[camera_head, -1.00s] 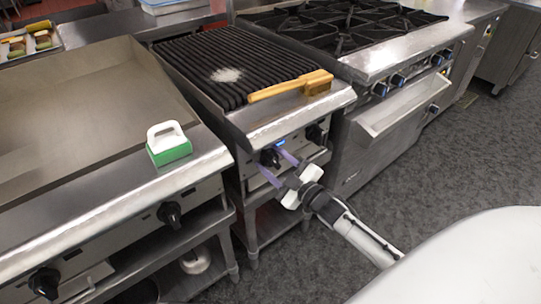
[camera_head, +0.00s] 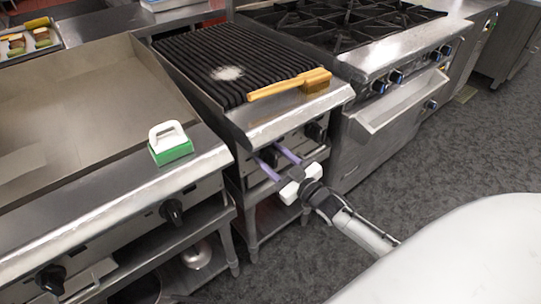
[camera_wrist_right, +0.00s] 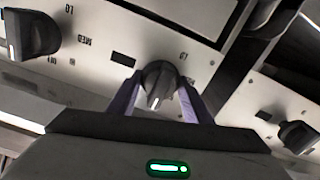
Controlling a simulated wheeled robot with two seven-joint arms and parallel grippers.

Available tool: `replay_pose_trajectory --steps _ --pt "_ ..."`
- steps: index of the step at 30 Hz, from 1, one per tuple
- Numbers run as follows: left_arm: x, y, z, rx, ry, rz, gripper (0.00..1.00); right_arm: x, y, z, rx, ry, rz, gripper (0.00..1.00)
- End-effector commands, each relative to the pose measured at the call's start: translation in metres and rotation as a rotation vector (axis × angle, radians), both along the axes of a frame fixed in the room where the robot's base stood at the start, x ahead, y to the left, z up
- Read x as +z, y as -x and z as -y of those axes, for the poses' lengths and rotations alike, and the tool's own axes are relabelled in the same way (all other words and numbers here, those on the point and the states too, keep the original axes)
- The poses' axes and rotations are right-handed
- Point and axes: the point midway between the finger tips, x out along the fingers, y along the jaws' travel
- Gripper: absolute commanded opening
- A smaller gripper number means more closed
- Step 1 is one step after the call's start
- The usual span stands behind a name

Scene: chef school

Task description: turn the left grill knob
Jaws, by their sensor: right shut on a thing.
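The left grill knob (camera_wrist_right: 160,85) is black with a white pointer mark, on the steel front panel. In the right wrist view it sits between the two purple fingers of my right gripper (camera_wrist_right: 157,100), which is shut on it. In the head view my right gripper (camera_head: 268,156) reaches the left part of the grill (camera_head: 290,125) front, and its fingers largely hide this knob. The right grill knob (camera_head: 316,132) stands apart to the right. My left gripper is not in view.
A wooden-handled brush (camera_head: 290,84) lies on the grill's front edge, near a white powder patch (camera_head: 228,73). The griddle (camera_head: 75,105) with a green-and-white scrubber (camera_head: 170,147) stands left. The range (camera_head: 395,60) with its oven handle stands right. Grey floor is clear in front.

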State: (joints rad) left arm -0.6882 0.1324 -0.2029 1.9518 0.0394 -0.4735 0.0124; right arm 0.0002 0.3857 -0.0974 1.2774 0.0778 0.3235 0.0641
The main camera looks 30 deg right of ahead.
Motion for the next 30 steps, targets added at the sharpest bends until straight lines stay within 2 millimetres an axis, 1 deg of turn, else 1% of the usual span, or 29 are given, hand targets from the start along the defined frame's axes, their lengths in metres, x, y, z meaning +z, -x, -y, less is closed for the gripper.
replay_pose_trajectory --steps 8,9,10,17,20,23,30 --pt "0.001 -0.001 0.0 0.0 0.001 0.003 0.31 0.0 0.0 0.0 0.0 -0.002 0.001 0.23" --pt "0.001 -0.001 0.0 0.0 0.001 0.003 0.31 0.0 0.0 0.0 0.0 -0.002 0.001 0.5" --pt "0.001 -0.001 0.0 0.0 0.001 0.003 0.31 0.0 0.0 0.0 0.0 -0.002 0.001 0.53" --pt "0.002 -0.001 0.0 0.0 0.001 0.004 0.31 0.0 0.0 0.0 0.0 -0.001 0.0 0.53" --pt "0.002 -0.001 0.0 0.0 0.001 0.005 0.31 -0.001 0.004 0.0 0.0 -0.001 -0.001 0.53" --pt "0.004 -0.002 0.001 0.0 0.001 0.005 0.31 -0.001 0.014 0.001 0.0 -0.001 -0.002 0.53" --pt "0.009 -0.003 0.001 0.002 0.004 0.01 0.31 -0.001 0.062 0.005 0.0 0.0 -0.003 0.53"
